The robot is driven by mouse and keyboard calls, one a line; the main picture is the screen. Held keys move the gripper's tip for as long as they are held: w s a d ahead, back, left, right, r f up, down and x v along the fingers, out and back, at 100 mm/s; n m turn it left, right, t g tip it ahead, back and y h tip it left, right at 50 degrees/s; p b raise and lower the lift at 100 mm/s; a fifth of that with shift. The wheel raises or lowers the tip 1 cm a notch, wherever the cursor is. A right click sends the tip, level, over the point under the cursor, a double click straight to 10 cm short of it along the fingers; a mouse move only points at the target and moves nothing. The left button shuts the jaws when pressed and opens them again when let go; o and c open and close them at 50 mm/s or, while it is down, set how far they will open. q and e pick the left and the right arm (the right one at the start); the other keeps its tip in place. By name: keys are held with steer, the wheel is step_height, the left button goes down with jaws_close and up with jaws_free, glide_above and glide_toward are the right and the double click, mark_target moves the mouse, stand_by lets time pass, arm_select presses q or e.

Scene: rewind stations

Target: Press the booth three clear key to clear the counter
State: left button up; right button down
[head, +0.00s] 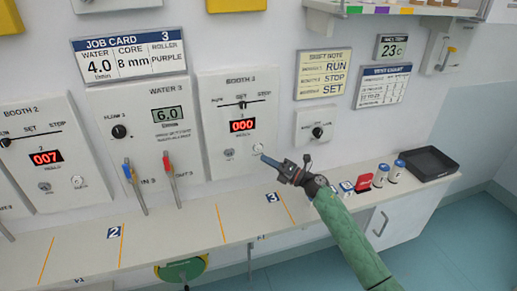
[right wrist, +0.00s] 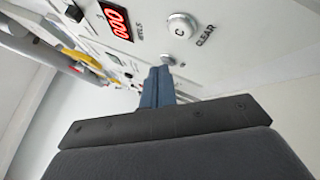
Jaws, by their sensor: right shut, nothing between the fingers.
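The booth 3 panel (head: 211,110) is on the wall in the head view, and its red counter (head: 242,126) reads 000. The counter also shows in the right wrist view (right wrist: 117,19). A second, smaller key (right wrist: 167,60) shows just past my fingertips in the wrist view. My left gripper is out of view.
A ledge (head: 190,232) runs below the panels. A small knob box (head: 317,126) is right of booth 3. Water 3 handles (head: 174,183) stand to the left.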

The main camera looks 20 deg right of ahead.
steer(key=shift+s, duration=0.8)
